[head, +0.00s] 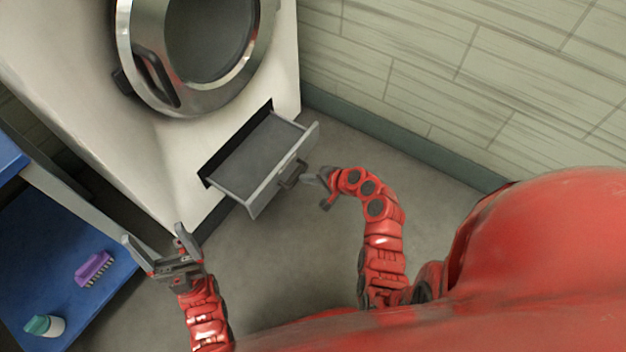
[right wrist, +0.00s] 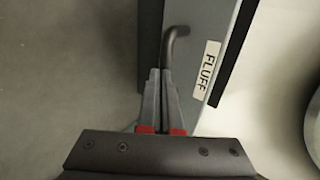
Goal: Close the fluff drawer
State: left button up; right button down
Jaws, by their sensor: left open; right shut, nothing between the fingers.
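The fluff drawer (head: 250,163) is pulled out from the lower front of a white machine with a round door. Its dark handle (head: 292,174) is on the front panel. In the right wrist view the panel carries a white FLUFF label (right wrist: 209,67), with the dark handle (right wrist: 176,45) beside it. My right gripper (head: 318,178) is shut and empty, its fingertips close to the handle; I cannot tell whether they touch it. In the right wrist view the shut fingers (right wrist: 161,80) point toward the handle. My left gripper (head: 155,242) is open and empty, left of the drawer, above the floor.
The machine's round door (head: 200,50) is above the drawer. A blue shelf (head: 40,250) at the left holds a purple brush (head: 93,268) and a white bottle with a teal cap (head: 45,325). A tiled wall (head: 480,80) is at the right. Grey floor before the drawer is clear.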

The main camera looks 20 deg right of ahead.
aim_at(287, 164)
jog(key=w+a, duration=0.4)
jog(key=w, duration=0.1)
jog(key=w+a+p, duration=0.1)
jog(key=w, duration=0.1)
jog(key=shift+w+a+r, duration=0.1)
jog(key=shift+w+a, duration=0.1)
jog(key=shift+a, duration=0.2)
jog(key=w+a, duration=0.1)
jog(key=w, duration=0.1)
jog(key=w+a+b, duration=0.1)
jog(key=w+a, duration=0.1)
jog(key=w+a+b, duration=0.1)
jog(key=w+a, duration=0.1)
jog(key=shift+w+a+f, duration=0.15)
jog(key=shift+w+f, duration=0.05)
jog(key=shift+w, duration=0.2)
jog(key=shift+w+a, duration=0.1)
jog(key=shift+w, duration=0.05)
jog(key=shift+w+r, duration=0.1)
jog(key=shift+r, duration=0.15)
jog(key=shift+a, duration=0.1)
